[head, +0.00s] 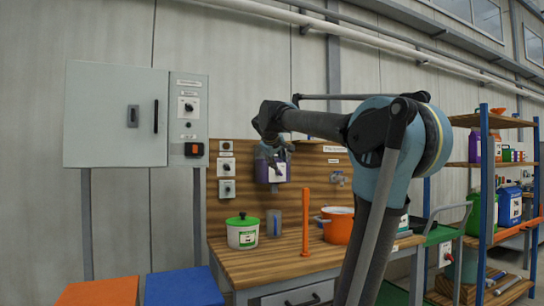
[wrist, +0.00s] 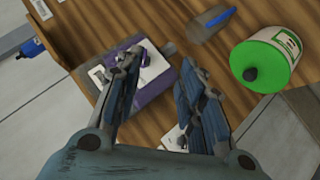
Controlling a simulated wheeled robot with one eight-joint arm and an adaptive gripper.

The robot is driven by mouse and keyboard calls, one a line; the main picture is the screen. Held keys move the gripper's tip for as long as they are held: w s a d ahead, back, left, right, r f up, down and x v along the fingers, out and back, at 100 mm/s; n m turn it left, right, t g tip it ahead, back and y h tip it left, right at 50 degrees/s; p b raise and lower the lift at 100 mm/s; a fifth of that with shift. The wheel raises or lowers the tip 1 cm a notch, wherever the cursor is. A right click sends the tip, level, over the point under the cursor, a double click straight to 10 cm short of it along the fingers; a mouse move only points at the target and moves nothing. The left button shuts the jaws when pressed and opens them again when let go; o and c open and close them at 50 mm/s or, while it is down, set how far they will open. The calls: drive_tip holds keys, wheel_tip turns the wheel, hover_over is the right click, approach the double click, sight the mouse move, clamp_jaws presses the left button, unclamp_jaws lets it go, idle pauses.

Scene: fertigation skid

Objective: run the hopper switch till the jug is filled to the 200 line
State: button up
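A purple hopper (head: 270,171) with a pale label is on the wooden backboard above the bench. It also shows in the wrist view (wrist: 152,92), partly behind a finger. A clear jug (head: 274,222) stands on the bench below it; in the wrist view the jug (wrist: 208,24) shows a blue part. Its fill level and lines are too small to read. Small grey switch boxes (head: 226,188) are on the backboard left of the hopper; which one is the hopper switch I cannot tell. My gripper (head: 272,150) is at the hopper's top front; in the wrist view its fingers (wrist: 163,68) are apart, with nothing visibly gripped.
A green-lidded white tub (head: 242,234) stands left of the jug. An upright orange post (head: 306,222) and an orange pot (head: 337,226) are to its right. A grey cabinet (head: 115,115) and control panel (head: 189,105) are on the left. Shelves (head: 480,120) stand at right.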

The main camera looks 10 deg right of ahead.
wheel_tip(320, 180, up, 4)
drive_tip(key=w+a, duration=0.2)
drive_tip(key=w, duration=0.1)
drive_tip(key=x, duration=1.7)
drive_tip(key=shift+w+r+n+t, duration=0.25)
drive_tip(key=shift+w+n+t, duration=0.1)
drive_tip(key=shift+n+t, duration=0.05)
drive_tip(key=shift+d, duration=0.1)
drive_tip(key=c, duration=0.8)
drive_tip(key=m+g+y, duration=0.1)
drive_tip(key=m+y, duration=0.1)
drive_tip(key=y, duration=0.1)
drive_tip(key=shift+d+r+g, duration=0.15)
drive_tip(key=shift+d+g, duration=0.1)
drive_tip(key=shift+g, duration=0.15)
